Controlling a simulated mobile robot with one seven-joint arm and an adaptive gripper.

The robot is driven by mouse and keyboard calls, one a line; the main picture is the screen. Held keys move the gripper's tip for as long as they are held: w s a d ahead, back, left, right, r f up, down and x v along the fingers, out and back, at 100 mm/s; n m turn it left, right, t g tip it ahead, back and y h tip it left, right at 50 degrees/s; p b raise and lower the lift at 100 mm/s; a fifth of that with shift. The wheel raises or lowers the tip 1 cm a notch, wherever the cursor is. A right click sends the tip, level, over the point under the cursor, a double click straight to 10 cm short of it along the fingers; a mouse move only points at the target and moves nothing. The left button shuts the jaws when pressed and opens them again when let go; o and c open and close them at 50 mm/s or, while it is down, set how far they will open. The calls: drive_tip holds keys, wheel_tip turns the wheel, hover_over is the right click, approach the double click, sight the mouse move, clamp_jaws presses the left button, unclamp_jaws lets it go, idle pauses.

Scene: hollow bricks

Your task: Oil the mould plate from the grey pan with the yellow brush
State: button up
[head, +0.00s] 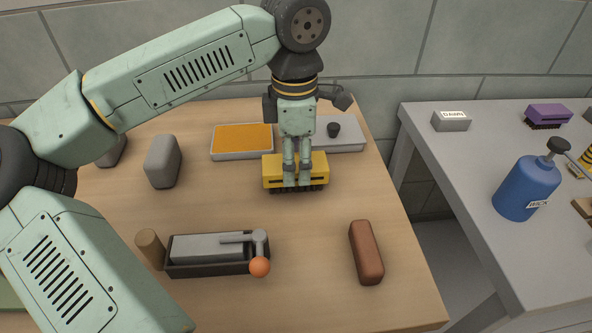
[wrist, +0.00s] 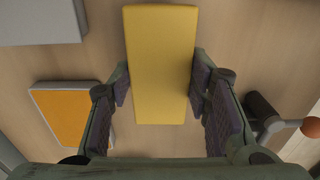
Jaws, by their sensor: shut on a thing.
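The yellow brush (head: 318,166), a yellow block with dark bristles underneath, is upright between the fingers of my gripper (head: 296,179). The wrist view shows the brush's yellow top (wrist: 160,60) between the two fingers, shut on it. I cannot tell whether the bristles touch the table. Behind it to the left is a shallow grey pan (head: 243,156) with an orange surface, also in the wrist view (wrist: 68,115). Front left is a dark frame (head: 212,269) holding a grey plate (head: 205,246), likely the mould plate, with an orange-knobbed lever (head: 259,267).
A grey lidded pan (head: 352,134) with a black knob is behind right. A reddish brick (head: 366,252) lies front right, a brown cylinder (head: 150,249) beside the frame, a grey block (head: 163,161) left. A second table (head: 450,165) across a gap holds a blue bottle (head: 525,187).

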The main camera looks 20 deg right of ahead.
sight(295, 162)
drive_tip(key=shift+r+p, duration=1.95)
drive_tip(key=shift+r, duration=1.25)
drive_tip(key=shift+w, duration=0.15)
